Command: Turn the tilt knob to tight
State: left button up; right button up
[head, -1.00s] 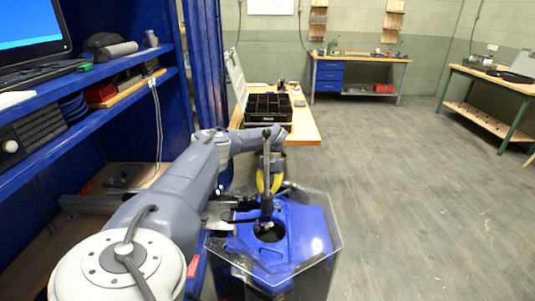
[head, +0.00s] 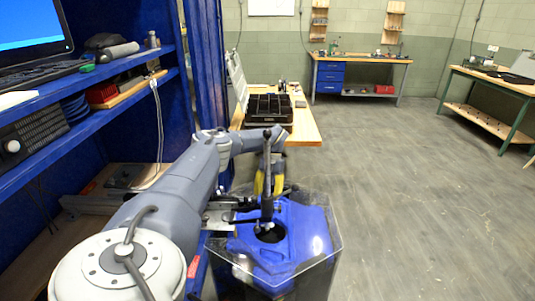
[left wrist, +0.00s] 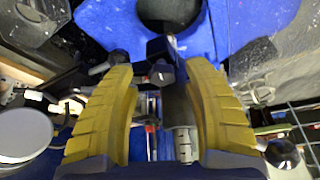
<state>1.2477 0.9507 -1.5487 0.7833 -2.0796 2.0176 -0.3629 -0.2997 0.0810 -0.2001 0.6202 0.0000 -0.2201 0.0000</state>
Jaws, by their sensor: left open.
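My left gripper (head: 268,190) is at the far side of the tank, behind the thruster's upright black shaft (head: 267,165). Its yellow fingers are open and show on both sides of the shaft. In the left wrist view my left gripper (left wrist: 162,78) has a small dark faceted knob (left wrist: 162,73) between and slightly beyond its fingertips, with a grey shaft below it. This looks like the tilt knob, but I cannot read its setting. A second black knob (left wrist: 118,57) lies near the left fingertip. I cannot tell whether either finger touches anything. My right gripper is out of view.
The clear-walled tank (head: 335,240) holds a blue body (head: 300,235) with a dark round opening. A metal bracket (head: 218,215) is at its left edge. A blue shelf (head: 100,85) stands left. A wooden table with a black organiser (head: 268,108) is behind. The floor right is free.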

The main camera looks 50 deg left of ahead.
pick_arm(q)
jog(key=v, duration=1.2)
dwell(0.4)
